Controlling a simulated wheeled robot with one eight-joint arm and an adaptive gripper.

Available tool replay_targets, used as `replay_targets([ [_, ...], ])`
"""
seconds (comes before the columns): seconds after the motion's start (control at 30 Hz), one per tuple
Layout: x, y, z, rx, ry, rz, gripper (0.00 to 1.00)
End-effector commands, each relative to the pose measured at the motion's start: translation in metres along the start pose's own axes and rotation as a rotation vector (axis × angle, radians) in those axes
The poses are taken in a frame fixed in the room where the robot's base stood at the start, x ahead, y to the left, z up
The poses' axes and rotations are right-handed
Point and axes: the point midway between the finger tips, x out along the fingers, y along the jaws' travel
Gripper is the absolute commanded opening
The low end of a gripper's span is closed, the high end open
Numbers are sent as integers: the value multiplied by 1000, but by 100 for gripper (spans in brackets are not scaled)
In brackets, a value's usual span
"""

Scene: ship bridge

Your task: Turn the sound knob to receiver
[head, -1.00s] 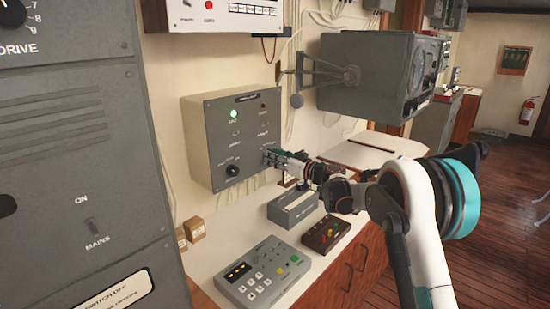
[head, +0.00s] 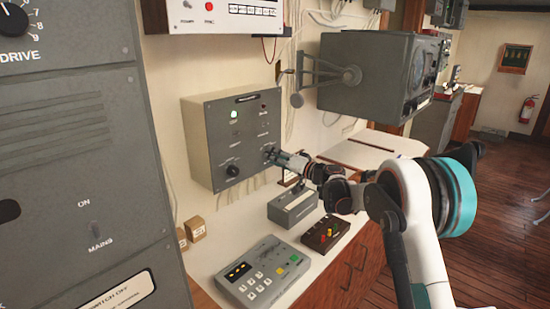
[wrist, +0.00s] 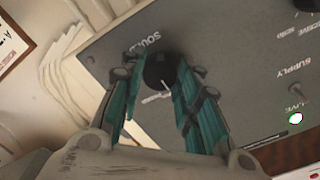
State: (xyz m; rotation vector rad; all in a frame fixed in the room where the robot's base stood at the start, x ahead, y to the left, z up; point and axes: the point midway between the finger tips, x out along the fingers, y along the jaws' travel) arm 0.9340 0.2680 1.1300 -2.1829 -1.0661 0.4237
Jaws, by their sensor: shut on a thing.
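The sound knob (wrist: 160,68) is round and black with a pale pointer line, beside the "SOUND" lettering on a grey panel box (head: 214,146). In the wrist view it sits between my two teal fingers, which are shut on it. The pointer line faces down toward my palm in that view; the receiver marking cannot be read. In the head view my gripper (head: 272,153) is at the right side of the panel face and mostly covers the knob.
A button console (head: 262,274), a grey box (head: 294,207) and a brown box (head: 325,233) stand on the counter below.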

Motion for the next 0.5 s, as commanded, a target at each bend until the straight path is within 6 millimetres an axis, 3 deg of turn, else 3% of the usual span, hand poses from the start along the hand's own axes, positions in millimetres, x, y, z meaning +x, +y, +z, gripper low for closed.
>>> replay_targets([
  [0.5, 0, 0, -2, 31, 3, 1, 7],
])
